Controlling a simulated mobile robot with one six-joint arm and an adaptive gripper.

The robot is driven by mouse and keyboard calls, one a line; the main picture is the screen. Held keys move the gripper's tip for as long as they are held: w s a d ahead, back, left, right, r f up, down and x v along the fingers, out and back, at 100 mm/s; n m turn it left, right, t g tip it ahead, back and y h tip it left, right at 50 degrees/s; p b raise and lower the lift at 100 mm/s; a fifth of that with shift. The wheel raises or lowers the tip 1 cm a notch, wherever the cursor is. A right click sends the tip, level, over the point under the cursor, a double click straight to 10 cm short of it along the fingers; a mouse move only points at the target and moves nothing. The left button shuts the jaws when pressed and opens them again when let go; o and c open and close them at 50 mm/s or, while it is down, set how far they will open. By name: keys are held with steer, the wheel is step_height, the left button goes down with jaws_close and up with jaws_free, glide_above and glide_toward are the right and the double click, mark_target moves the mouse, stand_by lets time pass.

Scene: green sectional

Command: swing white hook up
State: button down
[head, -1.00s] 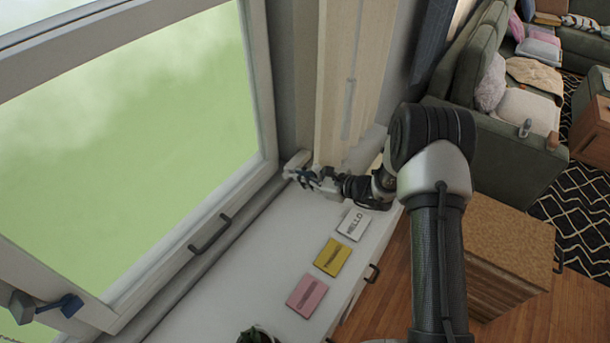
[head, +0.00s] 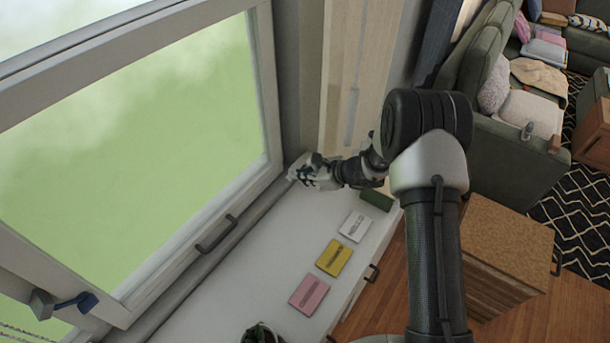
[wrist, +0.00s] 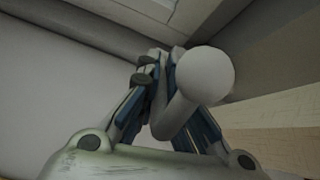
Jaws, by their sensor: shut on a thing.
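The white hook (wrist: 206,74) has a round knob at its end and a short stem that runs down between the fingers in the wrist view. My gripper (wrist: 166,66) is shut on the hook's stem, with its blue-lined fingers on either side. In the head view my gripper (head: 303,173) is at the far end of the white sill, in the corner by the window frame. The hook cannot be made out clearly there, as the gripper covers it. Where the hook is mounted is hidden.
A white, a yellow (head: 334,257) and a pink card (head: 309,295) lie on the sill (head: 245,270). A dark green item (head: 376,200) lies near its far right end. A tall pale wooden panel (head: 355,80) stands behind my gripper. The window handle (head: 216,234) is to the left.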

steer(key=c, duration=1.9)
jaws_free()
steer(key=shift+o, duration=1.2)
steer(key=shift+d+r, duration=0.35)
steer(key=v, duration=1.1)
steer(key=shift+s, duration=0.25)
